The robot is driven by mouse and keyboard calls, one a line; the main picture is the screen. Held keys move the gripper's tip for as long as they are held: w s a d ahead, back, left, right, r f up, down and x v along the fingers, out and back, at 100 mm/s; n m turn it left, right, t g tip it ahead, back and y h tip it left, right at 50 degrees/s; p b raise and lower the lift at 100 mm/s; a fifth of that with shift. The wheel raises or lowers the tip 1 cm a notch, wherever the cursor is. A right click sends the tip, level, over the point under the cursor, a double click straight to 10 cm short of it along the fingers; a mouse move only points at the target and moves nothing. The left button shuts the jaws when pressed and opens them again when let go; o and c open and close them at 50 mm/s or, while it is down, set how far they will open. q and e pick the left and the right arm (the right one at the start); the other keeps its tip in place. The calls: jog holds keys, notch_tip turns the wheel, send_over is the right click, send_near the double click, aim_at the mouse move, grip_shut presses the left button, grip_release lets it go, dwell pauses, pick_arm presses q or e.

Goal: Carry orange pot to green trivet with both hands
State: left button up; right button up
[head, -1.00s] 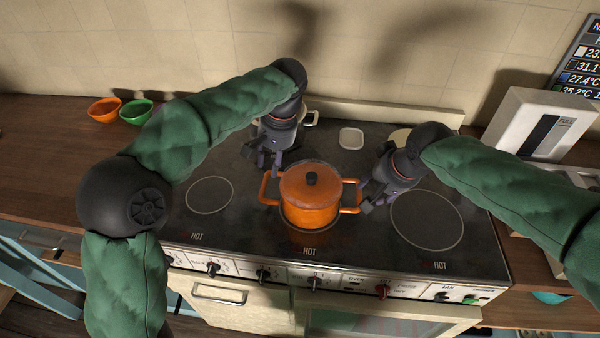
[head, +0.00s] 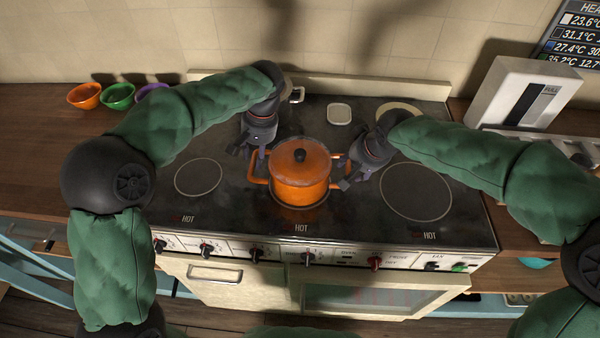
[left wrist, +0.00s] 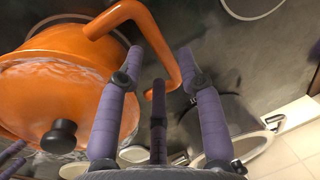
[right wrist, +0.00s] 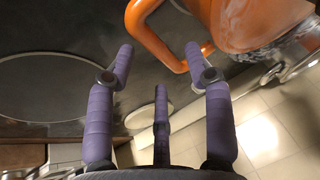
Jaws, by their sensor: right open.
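The orange pot (head: 300,182), with its lid and dark knob, stands upright on the stove's middle front area. My left gripper (head: 249,152) is at its left handle. In the left wrist view the left gripper (left wrist: 160,52) is open, with the pot's orange handle (left wrist: 166,50) passing between or just beyond its fingertips; contact is unclear. My right gripper (head: 346,172) is beside the right handle. In the right wrist view the right gripper (right wrist: 158,50) is open, with the other handle (right wrist: 160,48) at its fingertips. I cannot make out a green trivet.
The dark stove top (head: 240,205) has free room left and right of the pot. An orange bowl (head: 84,96), a green bowl (head: 118,96) and a purple bowl (head: 152,92) sit on the left counter. A white box (head: 523,95) stands at the right. A grey pot (left wrist: 225,120) is behind.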

aim_at(255, 161)
pick_arm(q)
jog(key=shift+a+f, duration=0.2)
jog(key=shift+f, duration=0.8)
jog(key=shift+a+f, duration=0.2)
jog(key=shift+f, duration=0.8)
pick_arm(e)
jog(key=shift+x, duration=2)
pick_arm(q)
jog(key=c, duration=0.7)
pick_arm(e)
jog(key=c, duration=0.7)
pick_arm(q)
grip_shut()
pick_arm(e)
grip_shut()
pick_arm(q)
jog(key=shift+r, duration=0.1)
pick_arm(e)
jog(key=shift+r, duration=0.1)
